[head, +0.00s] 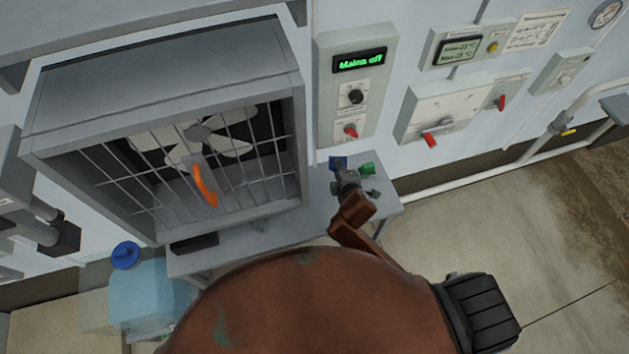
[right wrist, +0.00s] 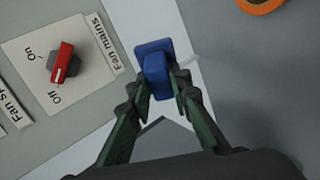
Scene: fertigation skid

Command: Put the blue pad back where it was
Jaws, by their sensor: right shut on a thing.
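The blue pad (head: 338,161) shows small in the head view, near the right end of the grey bench and just below the control panel. In the right wrist view the blue pad (right wrist: 156,76) sits between the fingertips. My right gripper (head: 346,172) is shut on it; the fingers also show in the right wrist view (right wrist: 160,88). I cannot tell whether the pad touches the bench. My left gripper is not in view.
A caged fan box (head: 165,90) with an orange handle (head: 205,185) stands left. The panel (head: 352,100) reads "Mains off". A red switch (right wrist: 62,62) sits by the pad. A blue-lidded container (head: 150,295) is lower left.

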